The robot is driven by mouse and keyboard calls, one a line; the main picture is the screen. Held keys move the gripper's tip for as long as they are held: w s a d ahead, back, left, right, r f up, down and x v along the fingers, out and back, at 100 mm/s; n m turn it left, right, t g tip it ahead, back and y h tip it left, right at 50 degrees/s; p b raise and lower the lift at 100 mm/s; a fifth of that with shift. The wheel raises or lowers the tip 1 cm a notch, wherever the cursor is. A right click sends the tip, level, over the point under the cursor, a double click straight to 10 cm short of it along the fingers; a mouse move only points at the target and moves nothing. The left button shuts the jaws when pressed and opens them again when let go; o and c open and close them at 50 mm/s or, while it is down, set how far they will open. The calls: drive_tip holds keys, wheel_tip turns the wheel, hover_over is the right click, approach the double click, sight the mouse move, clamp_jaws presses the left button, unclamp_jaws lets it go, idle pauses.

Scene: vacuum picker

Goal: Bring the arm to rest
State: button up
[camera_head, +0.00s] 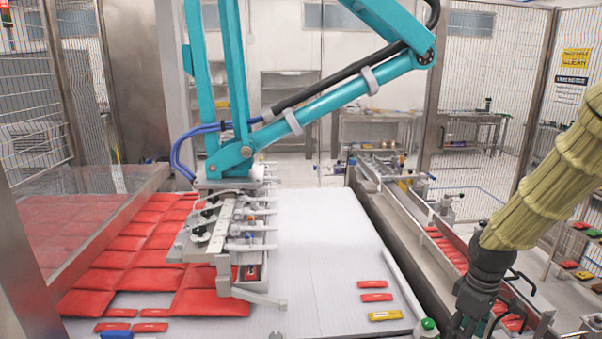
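My arm, in a ribbed khaki sleeve, comes in from the right edge and slants down to the left. At its end is my dark gripper (472,322), low in the right part of the head view, in front of the side conveyor. Its fingertips are small, dark and close to the bottom edge, so I cannot make out whether they are open or shut, or whether anything is between them.
A teal picker arm (330,100) holds a suction head (225,230) over a white conveyor (320,240) with rows of red packs (130,260). Small red packets (375,290), a yellow packet (385,316) and a green-capped bottle (427,326) lie nearby. Metal rails and mesh fences (485,60) surround the cell.

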drive_tip(key=s+a+f+m, duration=0.1)
drive_tip(key=s+a+f, duration=0.2)
drive_tip(key=f, duration=0.6)
drive_tip(key=s+a+f+m, duration=0.2)
drive_tip(key=s+a+f, duration=0.15)
drive_tip(key=f, duration=0.45)
drive_tip(key=s+a+f+m, duration=0.2)
drive_tip(key=s+a+f, duration=0.2)
drive_tip(key=s+f, duration=0.6)
drive_tip(key=s+a+f+m, duration=0.2)
drive_tip(key=s+a+f, duration=0.2)
drive_tip(key=s+f, duration=0.6)
drive_tip(key=f+b, duration=0.1)
drive_tip(key=b, duration=0.1)
drive_tip(key=s+f+b, duration=0.1)
drive_tip(key=f+b, duration=0.2)
drive_tip(key=b, duration=0.1)
drive_tip(key=shift+s+d+f+b, duration=0.15)
drive_tip(key=shift+s+f+b, duration=0.15)
drive_tip(key=shift+s+b, duration=0.1)
drive_tip(key=shift+c, duration=0.3)
